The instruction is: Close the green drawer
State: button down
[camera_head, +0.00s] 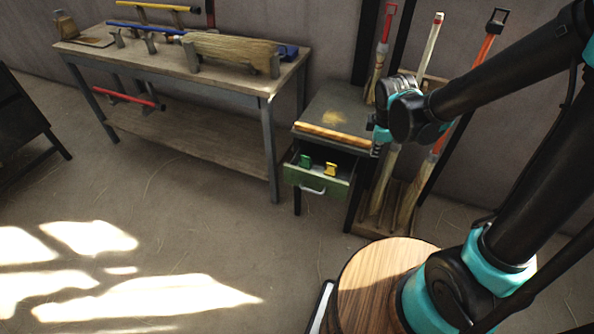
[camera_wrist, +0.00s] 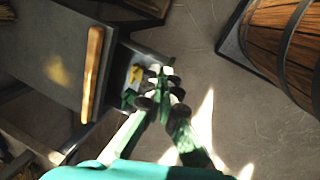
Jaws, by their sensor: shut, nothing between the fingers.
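The green drawer (camera_head: 318,184) is pulled out of the small dark cabinet (camera_head: 338,110). It has a pale handle (camera_head: 313,190) on its front. Inside lie a green item (camera_head: 305,161) and a yellow item (camera_head: 330,169). In the wrist view the open drawer (camera_wrist: 148,52) shows beyond my fingertips, with the yellow item (camera_wrist: 135,74) partly visible. My gripper (camera_wrist: 160,74) is shut and empty; its fingers overlap the drawer in that view and hide part of it. I cannot tell whether they touch. In the head view it is small, at the cabinet's right side (camera_head: 377,149).
A wooden rod (camera_head: 333,135) lies along the cabinet top's front edge. Several brooms (camera_head: 412,190) stand in a rack right of the cabinet. A long workbench (camera_head: 190,65) stands left. A round wooden barrel (camera_head: 375,270) is in the foreground. The floor before the drawer is clear.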

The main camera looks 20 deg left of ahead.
jog(key=s+a+f+n, duration=0.1)
jog(key=a+f+n, duration=0.1)
jog(key=a+n, duration=0.35)
jog(key=s+a+f+n, duration=0.2)
jog(key=a+n, duration=0.1)
jog(key=a, duration=0.6)
jog(key=n, duration=0.7)
send_near(297, 170)
jog(key=s+r, duration=0.3)
jog(key=s, duration=0.3)
jog(key=shift+n, duration=0.25)
jog(key=x, duration=0.3)
jog(key=w+x, duration=0.1)
jog(key=x, duration=0.3)
jog(key=w+x, duration=0.1)
jog(key=x, duration=0.3)
jog(key=shift+d+r, duration=0.2)
jog(key=shift+d, duration=0.2)
jog(key=shift+w, duration=0.8)
jog(key=w, duration=1.2)
jog(key=shift+w, duration=0.35)
jog(key=shift+s, duration=0.15)
